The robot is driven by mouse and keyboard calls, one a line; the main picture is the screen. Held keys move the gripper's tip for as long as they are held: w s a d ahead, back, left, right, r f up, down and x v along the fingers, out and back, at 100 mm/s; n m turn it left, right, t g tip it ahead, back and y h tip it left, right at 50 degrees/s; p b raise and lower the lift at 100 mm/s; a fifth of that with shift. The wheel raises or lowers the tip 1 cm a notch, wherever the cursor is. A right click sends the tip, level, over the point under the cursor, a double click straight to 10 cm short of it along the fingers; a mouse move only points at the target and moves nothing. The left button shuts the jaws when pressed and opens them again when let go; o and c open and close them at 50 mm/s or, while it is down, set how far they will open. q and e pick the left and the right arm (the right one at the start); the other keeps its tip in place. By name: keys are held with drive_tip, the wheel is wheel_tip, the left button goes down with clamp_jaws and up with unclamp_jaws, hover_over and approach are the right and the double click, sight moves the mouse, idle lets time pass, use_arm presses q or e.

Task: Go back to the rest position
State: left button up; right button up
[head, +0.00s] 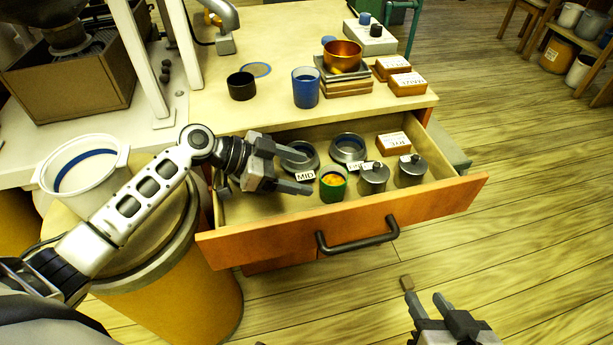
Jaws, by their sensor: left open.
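My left gripper (304,171) reaches in from the left over the open drawer. Its fingers are apart with nothing seen between them, close to the MID label and left of a green cup with orange contents (333,184). My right gripper (424,291) is at the bottom edge, over the floor in front of the drawer. Its fingers look apart and empty, and its rear is cut off by the frame.
The open drawer (290,228) with a dark handle (358,236) holds two grey rings, two lidded metal canisters (410,171) and a labelled block. A white bucket (86,170) stands left, beside my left arm. Blue (306,88) and black cups stand on the tabletop.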

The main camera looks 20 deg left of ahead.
use_arm(q)
drive_tip(key=shift+v, duration=1.25)
use_arm(e)
drive_tip(key=shift+a+f, duration=0.15)
drive_tip(key=shift+a, duration=0.15)
